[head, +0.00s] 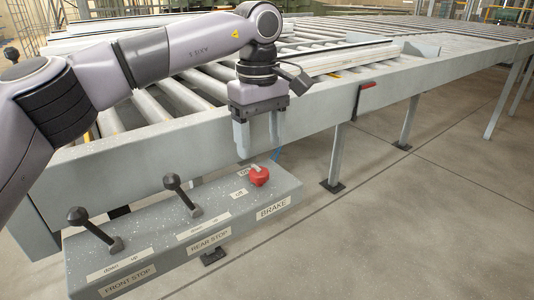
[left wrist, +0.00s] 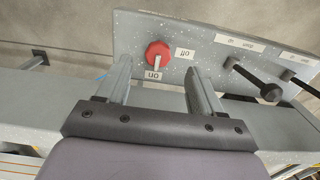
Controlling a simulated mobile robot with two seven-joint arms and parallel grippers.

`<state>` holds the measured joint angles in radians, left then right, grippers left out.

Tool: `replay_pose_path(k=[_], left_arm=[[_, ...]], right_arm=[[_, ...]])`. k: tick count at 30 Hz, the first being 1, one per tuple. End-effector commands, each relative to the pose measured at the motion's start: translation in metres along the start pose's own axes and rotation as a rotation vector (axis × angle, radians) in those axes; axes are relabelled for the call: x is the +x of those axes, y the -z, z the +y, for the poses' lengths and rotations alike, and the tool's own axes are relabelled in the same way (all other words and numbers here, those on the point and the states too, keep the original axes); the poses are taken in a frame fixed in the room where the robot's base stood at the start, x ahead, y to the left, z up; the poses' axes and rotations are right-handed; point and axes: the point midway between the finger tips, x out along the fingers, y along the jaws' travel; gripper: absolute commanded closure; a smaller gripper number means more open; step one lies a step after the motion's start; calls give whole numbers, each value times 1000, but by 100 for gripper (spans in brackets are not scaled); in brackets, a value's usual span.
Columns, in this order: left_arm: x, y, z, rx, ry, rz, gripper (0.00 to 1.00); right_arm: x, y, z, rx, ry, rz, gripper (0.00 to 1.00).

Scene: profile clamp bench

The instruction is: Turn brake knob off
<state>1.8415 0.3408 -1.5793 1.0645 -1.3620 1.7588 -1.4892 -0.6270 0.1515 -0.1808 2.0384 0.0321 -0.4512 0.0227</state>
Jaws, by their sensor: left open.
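The red brake knob (head: 259,176) sits at the right end of the grey control box, by the BRAKE label (head: 273,208). In the left wrist view the knob (left wrist: 158,50) has a white pointer directed at the "on" label (left wrist: 152,76); the "off" label (left wrist: 184,54) is beside it. My left gripper (head: 258,144) is open and empty, pointing down above the knob and apart from it. In the left wrist view its two fingers (left wrist: 157,68) stand apart, with the knob beyond the gap between them. My right gripper is not in view.
The rear stop lever (head: 182,194) and front stop lever (head: 94,228) stand on the control box (head: 230,230) left of the knob. The roller conveyor's side rail (head: 330,110) runs behind the gripper. A red-handled lever (head: 367,86) hangs on it.

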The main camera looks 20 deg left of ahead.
Motion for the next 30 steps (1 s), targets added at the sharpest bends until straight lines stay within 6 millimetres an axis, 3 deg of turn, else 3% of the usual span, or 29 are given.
replay_pose_path(k=[5,18,29,30], left_arm=[[-2,6,-4,-2,7,26,33],[58,7,-4,-3,7,24,33],[64,7,-3,-3,4,23,33],[64,7,-3,-3,4,23,43]], right_arm=[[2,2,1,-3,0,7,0],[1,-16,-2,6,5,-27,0],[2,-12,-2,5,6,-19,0],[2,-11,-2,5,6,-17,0]])
